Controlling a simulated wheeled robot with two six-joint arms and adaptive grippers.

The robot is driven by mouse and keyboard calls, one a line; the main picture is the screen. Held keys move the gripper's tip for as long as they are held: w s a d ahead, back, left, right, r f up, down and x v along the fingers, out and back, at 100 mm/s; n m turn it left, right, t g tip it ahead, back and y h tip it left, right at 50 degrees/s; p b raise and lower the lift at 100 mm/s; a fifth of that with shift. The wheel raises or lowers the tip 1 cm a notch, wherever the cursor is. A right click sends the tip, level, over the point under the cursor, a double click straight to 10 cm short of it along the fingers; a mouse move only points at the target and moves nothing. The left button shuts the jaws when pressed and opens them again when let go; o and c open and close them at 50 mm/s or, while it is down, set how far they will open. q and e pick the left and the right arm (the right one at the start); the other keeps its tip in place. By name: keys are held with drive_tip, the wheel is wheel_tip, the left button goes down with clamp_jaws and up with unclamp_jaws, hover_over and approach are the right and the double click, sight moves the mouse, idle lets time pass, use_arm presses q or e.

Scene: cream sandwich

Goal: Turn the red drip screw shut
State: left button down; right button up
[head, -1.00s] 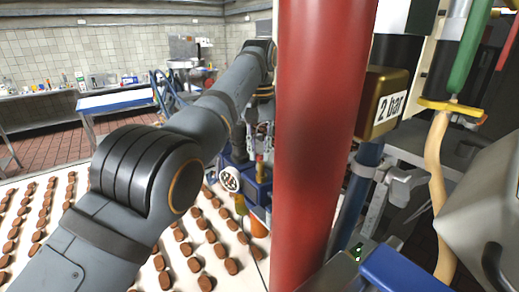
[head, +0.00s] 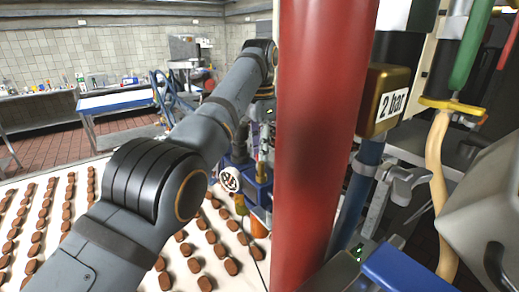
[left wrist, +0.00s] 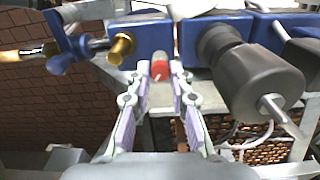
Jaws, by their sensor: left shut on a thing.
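The red drip screw (left wrist: 159,70) shows in the left wrist view, at the middle of a blue valve block (left wrist: 156,38). My left gripper (left wrist: 160,74) has its two fingertips on either side of it and is shut on it. In the head view my left arm reaches in from the lower left, and its far end is largely hidden near the red column (head: 318,140). The screw cannot be made out clearly there. My right gripper is in neither view.
A brass fitting (left wrist: 120,49) and a large grey knob (left wrist: 257,80) flank the screw closely. In the head view, rows of brown pieces cover a white belt (head: 100,225). A gold box marked "2 bar" (head: 384,101) sits right of the column.

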use_arm(q)
drive_tip(key=m, duration=0.5)
drive_tip(key=shift+m, duration=0.3)
drive_tip(key=m, duration=0.4)
drive_tip(key=shift+m, duration=0.4)
drive_tip(key=c, duration=1.2)
unclamp_jaws()
